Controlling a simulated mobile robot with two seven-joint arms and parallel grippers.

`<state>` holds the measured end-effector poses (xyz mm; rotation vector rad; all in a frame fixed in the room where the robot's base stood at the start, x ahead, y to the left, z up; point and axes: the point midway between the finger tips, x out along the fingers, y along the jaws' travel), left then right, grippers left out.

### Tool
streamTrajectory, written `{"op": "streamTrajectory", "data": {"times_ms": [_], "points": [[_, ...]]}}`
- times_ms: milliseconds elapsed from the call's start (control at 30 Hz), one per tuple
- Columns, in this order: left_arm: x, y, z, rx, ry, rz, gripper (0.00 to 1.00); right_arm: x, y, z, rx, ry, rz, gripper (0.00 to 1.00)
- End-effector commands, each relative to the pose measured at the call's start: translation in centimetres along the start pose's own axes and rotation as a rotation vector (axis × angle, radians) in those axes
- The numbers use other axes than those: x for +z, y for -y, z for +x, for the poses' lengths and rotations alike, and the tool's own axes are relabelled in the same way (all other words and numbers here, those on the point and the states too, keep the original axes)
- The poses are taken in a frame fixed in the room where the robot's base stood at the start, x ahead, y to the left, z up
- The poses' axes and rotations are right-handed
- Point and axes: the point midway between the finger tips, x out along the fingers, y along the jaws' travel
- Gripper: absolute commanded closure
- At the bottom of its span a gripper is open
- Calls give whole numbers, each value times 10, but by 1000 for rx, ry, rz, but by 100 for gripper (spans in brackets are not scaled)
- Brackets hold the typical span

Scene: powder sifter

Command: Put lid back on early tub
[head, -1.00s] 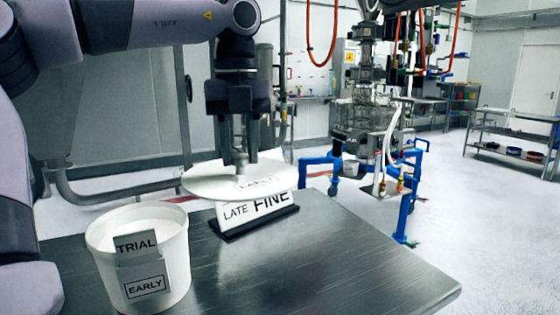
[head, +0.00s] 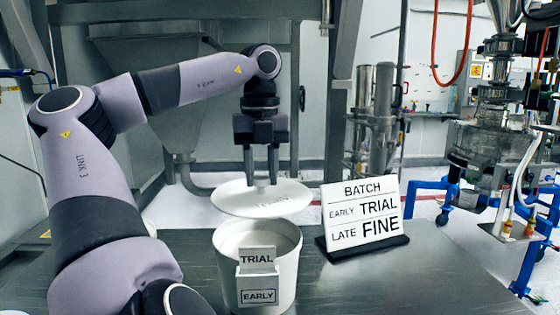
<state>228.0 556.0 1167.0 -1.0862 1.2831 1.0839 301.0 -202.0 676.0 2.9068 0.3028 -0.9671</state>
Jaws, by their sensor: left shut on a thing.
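The early tub (head: 285,282) is a white open bucket on the dark metal table. Its front carries a "TRIAL" card (head: 257,259) and an "EARLY" label (head: 258,297). My left gripper (head: 261,180) is shut on the knob of a round white lid (head: 238,199), which bears small, hard-to-read lettering. The lid hangs just above and behind the tub's rim, slightly tilted in the picture and seemingly apart from it. The tub's inside looks pale; its contents cannot be made out. My right gripper is not in view.
A white sign (head: 362,211) reading "BATCH, EARLY TRIAL, LATE FINE" stands on a black base right of the tub. The table (head: 430,272) is clear to the right. Blue-framed machinery (head: 432,186) stands beyond the table.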

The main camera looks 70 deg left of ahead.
Motion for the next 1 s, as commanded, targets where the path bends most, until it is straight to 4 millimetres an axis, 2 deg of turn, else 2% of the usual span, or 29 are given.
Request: {"op": "streamTrajectory", "data": {"times_ms": [200, 467, 1000], "points": [[4, -9, 6, -2, -1, -12, 100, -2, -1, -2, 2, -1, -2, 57], [4, -10, 14, 0, -1, -15, 100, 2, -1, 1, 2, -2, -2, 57], [4, -10, 64, 1, 0, -15, 100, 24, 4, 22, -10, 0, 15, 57]]}}
